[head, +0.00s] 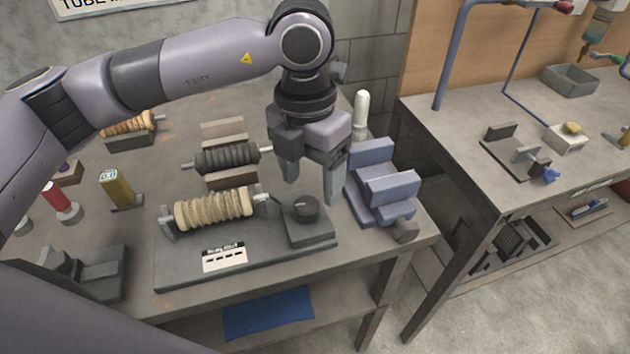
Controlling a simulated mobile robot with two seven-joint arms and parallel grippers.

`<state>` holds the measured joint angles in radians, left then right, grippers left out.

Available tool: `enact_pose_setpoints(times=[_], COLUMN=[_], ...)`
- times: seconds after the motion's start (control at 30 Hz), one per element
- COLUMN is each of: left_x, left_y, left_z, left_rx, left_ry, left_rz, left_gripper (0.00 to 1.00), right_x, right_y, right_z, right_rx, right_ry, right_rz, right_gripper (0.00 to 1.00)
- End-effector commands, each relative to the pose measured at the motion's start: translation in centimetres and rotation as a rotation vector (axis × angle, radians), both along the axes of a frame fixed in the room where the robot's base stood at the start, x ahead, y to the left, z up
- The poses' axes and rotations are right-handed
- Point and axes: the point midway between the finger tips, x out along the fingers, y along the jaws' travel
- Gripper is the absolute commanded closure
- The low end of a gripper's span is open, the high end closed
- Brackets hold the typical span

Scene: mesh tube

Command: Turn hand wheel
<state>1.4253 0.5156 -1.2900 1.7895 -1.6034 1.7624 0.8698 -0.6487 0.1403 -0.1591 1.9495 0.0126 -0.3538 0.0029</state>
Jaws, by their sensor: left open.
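A dark round wheel-like knob (305,208) sits on top of a dark block at the right end of a flat fixture plate (190,272). A tan ribbed tube (213,208) lies on a spindle on the same plate, left of the knob. My left gripper (312,183) hangs from above with its two fingers pointing down and spread apart. It is empty. Its fingertips appear just above and behind the knob; I cannot tell the exact gap. The knob is visible between and below the fingers. My right gripper is not in view.
A blue-grey vise (382,187) with a round end knob (405,231) stands close to the right of the gripper. A white-topped bottle (361,112) is behind it. A dark ribbed tube (226,158) lies behind the tan one. A second bench (460,150) stands at right.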

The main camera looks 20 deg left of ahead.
Motion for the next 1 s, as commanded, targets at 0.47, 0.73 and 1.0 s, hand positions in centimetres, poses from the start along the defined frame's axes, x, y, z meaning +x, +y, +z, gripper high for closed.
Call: enact_pose_setpoints(times=[0.47, 0.73, 1.0], left_x=[0.6, 0.6, 0.7], left_y=[1.2, 1.1, 1.1], left_z=[-4.3, -6.5, -6.6], left_rx=[0.055, 0.052, 0.052], left_ry=[-0.030, -0.032, -0.033], left_rz=[0.024, 0.023, 0.023], left_gripper=[0.31, 0.31, 0.44], right_x=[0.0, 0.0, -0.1], right_y=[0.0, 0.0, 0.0], right_z=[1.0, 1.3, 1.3], right_rx=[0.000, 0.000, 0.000], right_ry=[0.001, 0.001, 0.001], right_rz=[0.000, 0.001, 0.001], right_gripper=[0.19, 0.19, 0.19])
